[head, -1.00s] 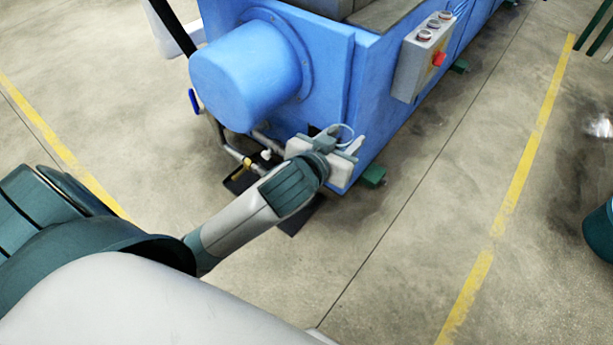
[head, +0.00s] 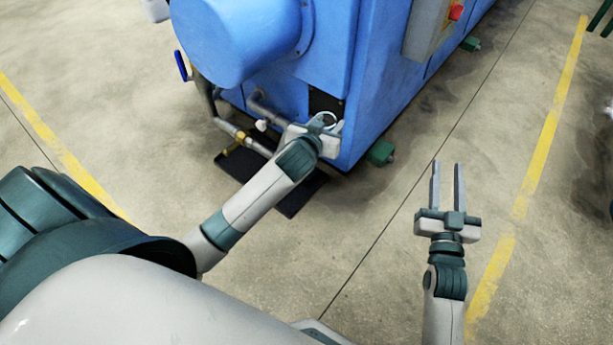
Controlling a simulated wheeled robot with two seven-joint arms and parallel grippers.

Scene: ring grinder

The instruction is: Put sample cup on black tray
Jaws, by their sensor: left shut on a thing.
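My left gripper (head: 328,130) is shut on the sample cup (head: 326,115), a small cup of which only a pale round rim shows. The gripper and cup are close to the blue machine's lower corner, in front of a dark opening; I cannot tell whether they touch it. The black tray (head: 298,198) lies flat on the floor below and left of the cup, partly hidden by my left arm and the pipes. My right gripper (head: 447,166) is open and empty over the bare floor at the right, fingers pointing away.
The blue machine (head: 390,100) fills the top middle, with its rounded housing (head: 235,40) and a grey control box (head: 428,28). Metal pipes (head: 228,125) run down beside the tray. A green foot (head: 380,152) sticks out at the machine's corner.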

